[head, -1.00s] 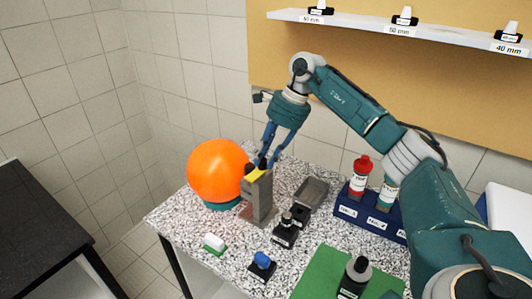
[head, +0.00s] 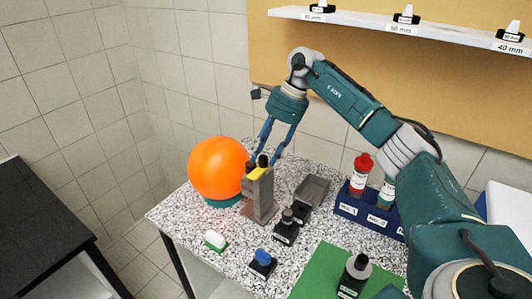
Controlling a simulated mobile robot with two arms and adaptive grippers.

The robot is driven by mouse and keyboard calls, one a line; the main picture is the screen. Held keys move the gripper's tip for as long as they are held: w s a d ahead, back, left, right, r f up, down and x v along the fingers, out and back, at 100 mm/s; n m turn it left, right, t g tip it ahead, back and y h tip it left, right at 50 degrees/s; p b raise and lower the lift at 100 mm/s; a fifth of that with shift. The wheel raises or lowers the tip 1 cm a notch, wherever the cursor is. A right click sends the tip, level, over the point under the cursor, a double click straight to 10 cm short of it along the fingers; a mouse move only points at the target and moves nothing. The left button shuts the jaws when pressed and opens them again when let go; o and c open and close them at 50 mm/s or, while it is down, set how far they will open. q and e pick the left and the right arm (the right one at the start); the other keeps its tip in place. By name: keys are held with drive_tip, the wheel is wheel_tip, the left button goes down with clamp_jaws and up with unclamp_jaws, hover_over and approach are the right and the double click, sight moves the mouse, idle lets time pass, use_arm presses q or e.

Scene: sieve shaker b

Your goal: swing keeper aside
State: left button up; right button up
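A grey upright block (head: 262,203) stands on the speckled table, right of a large orange ball. A yellow piece (head: 258,174) lies across its top and looks like the keeper; I cannot be sure. Two short black knobs show at the block's top, one (head: 263,160) behind the yellow piece and one (head: 250,167) at its left end. My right gripper (head: 271,159) points down just above and behind the block's top. Its blue fingers are apart, with nothing seen held between them. Whether a finger touches a knob is unclear. My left gripper is out of view.
The orange ball (head: 217,167) sits close left of the block. A grey tray (head: 311,190), a black weight-like piece (head: 286,230) and a blue rack (head: 365,214) with bottles stand to the right. A green mat (head: 320,274) lies in front.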

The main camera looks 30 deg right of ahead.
drive_tip(key=shift+f, duration=0.1)
drive_tip(key=shift+d+r, duration=0.15)
drive_tip(key=shift+r, duration=0.05)
drive_tip(key=v, duration=1.1)
drive_tip(key=shift+r, duration=0.3)
drive_tip(key=shift+f, duration=0.1)
